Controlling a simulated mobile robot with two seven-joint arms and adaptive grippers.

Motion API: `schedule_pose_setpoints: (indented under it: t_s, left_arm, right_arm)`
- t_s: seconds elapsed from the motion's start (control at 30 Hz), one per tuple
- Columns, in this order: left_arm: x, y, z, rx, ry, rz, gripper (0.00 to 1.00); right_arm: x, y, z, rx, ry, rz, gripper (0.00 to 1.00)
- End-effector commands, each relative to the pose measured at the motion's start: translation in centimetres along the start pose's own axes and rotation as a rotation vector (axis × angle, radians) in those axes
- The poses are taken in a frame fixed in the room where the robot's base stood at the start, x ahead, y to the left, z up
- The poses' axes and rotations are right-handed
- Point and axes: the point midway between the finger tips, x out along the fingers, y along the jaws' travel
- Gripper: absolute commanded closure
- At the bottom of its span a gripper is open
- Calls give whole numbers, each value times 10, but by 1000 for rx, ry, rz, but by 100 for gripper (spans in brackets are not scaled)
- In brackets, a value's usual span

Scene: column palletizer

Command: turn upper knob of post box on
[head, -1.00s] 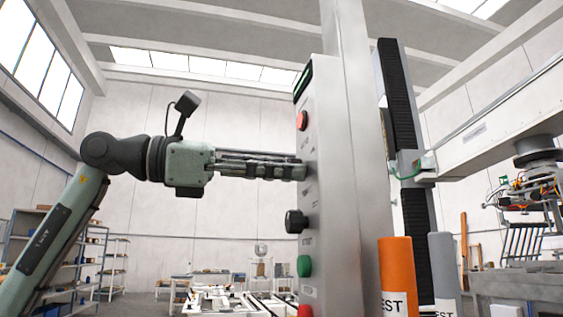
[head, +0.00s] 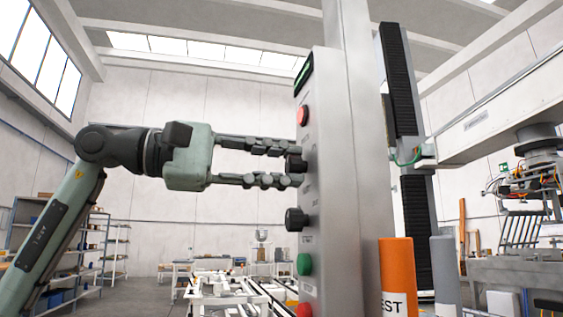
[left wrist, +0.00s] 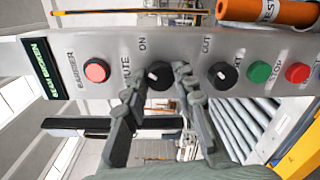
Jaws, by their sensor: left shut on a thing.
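The post box (head: 322,200) is a tall grey panel at the centre of the head view. Its black upper knob (head: 294,164) sits below a red button and above the black lower knob (head: 296,219). My left gripper (head: 290,165) reaches in from the left, one finger above and one below the upper knob, shut on it. In the left wrist view the upper knob (left wrist: 158,75) lies between the two fingers, with a small white mark on its face. "ON" and "MUTE" are printed near it. My right gripper is not in view.
The red button (left wrist: 97,71), lower knob (left wrist: 222,75), green button (left wrist: 259,72) and another red button (left wrist: 298,73) line the same panel. An orange cylinder (head: 397,272) stands right of the box. Open space lies left of the panel, around my left arm.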

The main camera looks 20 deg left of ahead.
Motion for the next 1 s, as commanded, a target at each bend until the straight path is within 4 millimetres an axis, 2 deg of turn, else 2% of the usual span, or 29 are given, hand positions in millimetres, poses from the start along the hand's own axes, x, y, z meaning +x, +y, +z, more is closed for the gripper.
schedule_pose_setpoints:
  t_s: [0.3, 0.87, 0.9, 1.0]
  left_arm:
    - [0, 0, 0, 127, 5, -1, 100]
    - [0, 0, 0, 156, 5, -1, 100]
    - [0, 0, 0, 156, 5, -1, 70]
    - [0, 0, 0, 155, 5, -1, 57]
  right_arm:
    - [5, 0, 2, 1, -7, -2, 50]
    - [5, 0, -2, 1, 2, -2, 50]
    - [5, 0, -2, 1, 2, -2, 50]
    - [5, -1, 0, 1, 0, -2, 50]
